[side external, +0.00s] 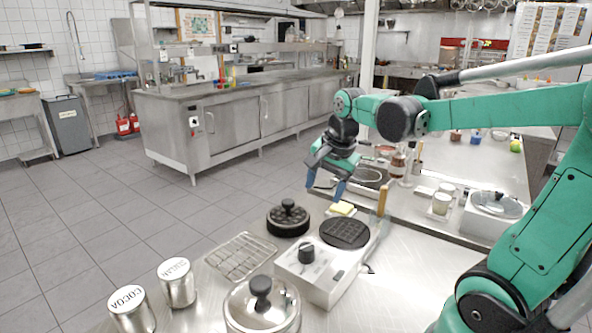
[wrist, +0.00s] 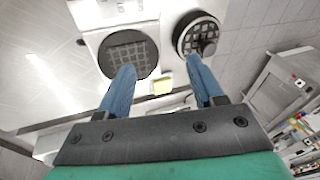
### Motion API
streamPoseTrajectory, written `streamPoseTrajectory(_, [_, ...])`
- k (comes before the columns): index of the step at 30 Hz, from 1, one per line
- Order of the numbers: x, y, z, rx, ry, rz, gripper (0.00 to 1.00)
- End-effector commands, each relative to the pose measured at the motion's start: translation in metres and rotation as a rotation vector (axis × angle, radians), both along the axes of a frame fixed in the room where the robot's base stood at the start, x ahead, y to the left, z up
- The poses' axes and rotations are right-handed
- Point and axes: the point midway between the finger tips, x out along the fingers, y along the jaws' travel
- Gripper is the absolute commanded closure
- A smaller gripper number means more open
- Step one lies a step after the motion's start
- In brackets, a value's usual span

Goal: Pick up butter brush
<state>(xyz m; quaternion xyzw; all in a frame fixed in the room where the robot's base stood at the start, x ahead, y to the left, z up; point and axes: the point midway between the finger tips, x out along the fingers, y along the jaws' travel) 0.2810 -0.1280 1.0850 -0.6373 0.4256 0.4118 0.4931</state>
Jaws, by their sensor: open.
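A tan, wooden-looking handle (side external: 383,200), which may be the butter brush, stands upright just right of the waffle iron in the side view. Its lower end is unclear, and I cannot make it out in the wrist view. A yellow block (side external: 342,208), perhaps butter, lies behind the iron's plate. It also shows between my fingers in the wrist view (wrist: 162,87). My gripper (side external: 326,187) is open and empty, with its blue fingers pointing down above the counter, to the left of the handle and apart from it. Both fingers (wrist: 161,68) show in the wrist view.
The waffle iron (side external: 318,281) has a dark round plate (side external: 345,233); its dark round lid (side external: 288,219) sits to the left. A wire rack (side external: 241,256), a lidded pot (side external: 262,307) and labelled tins (side external: 177,283) stand in front. Jars (side external: 441,203) stand on the right.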

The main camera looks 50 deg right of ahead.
Motion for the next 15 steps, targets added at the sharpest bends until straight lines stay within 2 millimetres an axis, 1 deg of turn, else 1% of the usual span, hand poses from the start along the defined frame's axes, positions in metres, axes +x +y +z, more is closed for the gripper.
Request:
streamPoseTrajectory(1, [-0.001, -0.030, 0.000, 0.066, 0.020, -0.241, 0.39])
streamPoseTrajectory(2, [-0.003, -0.045, -0.002, 0.106, 0.032, -0.388, 0.39])
streamPoseTrajectory(3, [-0.007, -0.066, -0.004, 0.156, 0.045, -0.581, 0.39])
streamPoseTrajectory(5, [-0.015, -0.095, -0.008, 0.219, 0.064, -0.857, 0.39])
streamPoseTrajectory(6, [-0.022, -0.112, -0.012, 0.254, 0.074, -1.025, 0.39])
streamPoseTrajectory(7, [-0.027, -0.123, -0.014, 0.276, 0.080, -1.142, 0.39])
streamPoseTrajectory(9, [-0.038, -0.145, -0.020, 0.316, 0.093, -1.366, 0.39])
streamPoseTrajectory(10, [-0.042, -0.152, -0.022, 0.328, 0.098, -1.439, 0.39])
streamPoseTrajectory(12, [-0.050, -0.163, -0.026, 0.347, 0.105, -1.569, 0.39])
streamPoseTrajectory(15, [-0.055, -0.171, -0.030, 0.360, 0.109, -1.665, 0.39])
